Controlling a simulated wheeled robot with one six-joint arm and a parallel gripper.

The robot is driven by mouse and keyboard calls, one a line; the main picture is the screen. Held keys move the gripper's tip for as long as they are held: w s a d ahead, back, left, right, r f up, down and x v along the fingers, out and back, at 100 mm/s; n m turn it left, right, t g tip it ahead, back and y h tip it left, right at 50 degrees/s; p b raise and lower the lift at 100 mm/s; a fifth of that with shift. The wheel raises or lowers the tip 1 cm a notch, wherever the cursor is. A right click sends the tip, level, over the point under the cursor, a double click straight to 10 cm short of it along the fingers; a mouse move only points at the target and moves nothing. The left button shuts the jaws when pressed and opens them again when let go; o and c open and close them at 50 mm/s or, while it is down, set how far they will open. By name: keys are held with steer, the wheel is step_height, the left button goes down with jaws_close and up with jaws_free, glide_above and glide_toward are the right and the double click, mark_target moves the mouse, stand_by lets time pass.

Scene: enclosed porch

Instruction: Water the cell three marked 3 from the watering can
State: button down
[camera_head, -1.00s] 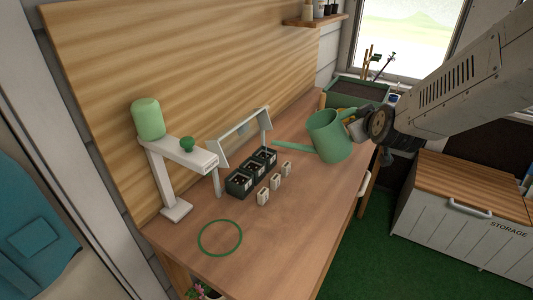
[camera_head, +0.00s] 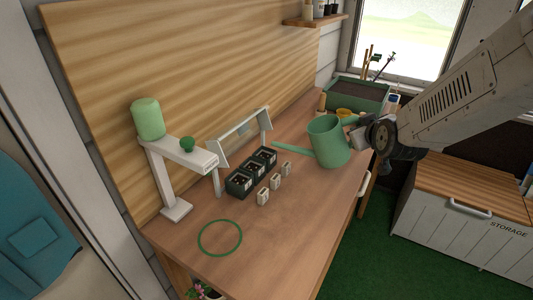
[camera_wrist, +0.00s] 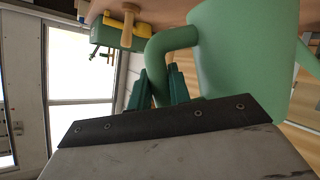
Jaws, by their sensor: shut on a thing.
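The green watering can (camera_head: 330,141) is held by my gripper (camera_head: 361,134) over the right part of the bench, its spout pointing left toward the dark seed cells. In the wrist view the fingers (camera_wrist: 163,88) are shut around the can's handle (camera_wrist: 163,45), and the can body (camera_wrist: 245,60) fills the upper right. The can looks nearly upright. The row of black cells (camera_head: 251,172) stands under a small frame, with small white markers (camera_head: 275,181) in front. The numbers on the markers are too small to read. The spout tip is near the far-right cell; I cannot tell its height above it.
A green ring (camera_head: 220,238) marks the bare front of the bench (camera_head: 290,235).

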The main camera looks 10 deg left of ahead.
steer(key=shift+f, duration=0.15)
steer(key=shift+d+f+m+y, duration=0.2)
steer(key=shift+f+m+y, duration=0.15)
steer(key=shift+f, duration=0.9)
step_height(320, 180, up, 4)
steer(key=shift+w+r, duration=0.15)
steer(key=shift+r, duration=0.05)
steer(key=f, duration=0.2)
steer(key=f+m+y, duration=0.1)
steer(key=f, duration=0.2)
steer(key=f+m+y, duration=0.1)
steer(key=f, duration=0.2)
steer(key=shift+a, duration=0.25)
steer(key=shift+r, duration=0.25)
